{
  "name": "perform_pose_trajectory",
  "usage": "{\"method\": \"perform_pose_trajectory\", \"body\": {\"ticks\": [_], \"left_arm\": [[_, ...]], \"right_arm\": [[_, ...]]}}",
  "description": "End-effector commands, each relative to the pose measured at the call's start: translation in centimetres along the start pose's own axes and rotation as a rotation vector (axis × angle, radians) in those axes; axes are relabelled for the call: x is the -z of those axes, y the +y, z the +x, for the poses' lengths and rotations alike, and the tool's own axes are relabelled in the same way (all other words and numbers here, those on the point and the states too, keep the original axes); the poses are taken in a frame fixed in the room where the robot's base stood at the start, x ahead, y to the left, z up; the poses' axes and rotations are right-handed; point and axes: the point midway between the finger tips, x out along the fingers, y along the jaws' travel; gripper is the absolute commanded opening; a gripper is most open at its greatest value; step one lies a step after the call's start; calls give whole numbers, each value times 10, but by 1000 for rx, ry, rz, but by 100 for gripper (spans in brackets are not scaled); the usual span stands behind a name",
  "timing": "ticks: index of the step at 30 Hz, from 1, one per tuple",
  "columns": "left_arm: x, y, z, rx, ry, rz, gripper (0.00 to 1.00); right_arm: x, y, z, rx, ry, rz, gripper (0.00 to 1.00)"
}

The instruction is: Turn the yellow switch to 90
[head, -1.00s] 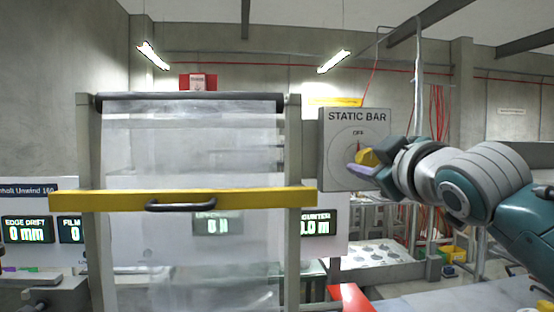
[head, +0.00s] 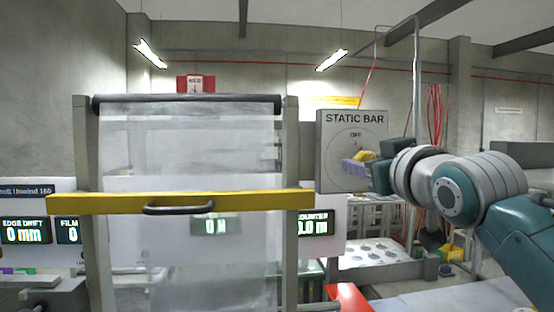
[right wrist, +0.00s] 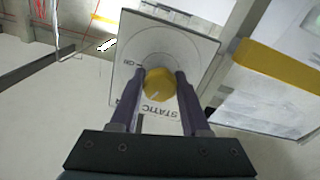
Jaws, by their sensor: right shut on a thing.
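The yellow switch (head: 367,154) sits on the front of the grey STATIC BAR panel (head: 329,140), under the word OFF. Much of it is hidden behind my right gripper (head: 361,160) in the head view. The right wrist view shows the round yellow switch (right wrist: 159,85) between the two purple fingers of my right gripper (right wrist: 161,78), which is shut on it. The panel (right wrist: 200,48) looks turned in that view, with its lettering upside down. The angle of the switch is hard to read. My left gripper is not in view.
A frame with a clear film sheet (head: 190,150) and a yellow bar (head: 100,203) with a black handle (head: 180,208) stands left of the panel. Lit displays (head: 27,230) are at lower left. A red block (head: 348,298) lies below the panel.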

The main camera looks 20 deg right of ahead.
Motion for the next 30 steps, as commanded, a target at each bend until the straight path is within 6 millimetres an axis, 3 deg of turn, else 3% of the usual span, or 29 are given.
{"method": "perform_pose_trajectory", "body": {"ticks": [30], "left_arm": [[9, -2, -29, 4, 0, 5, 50]], "right_arm": [[1, 0, 0, 0, -2, 926, 0]]}}
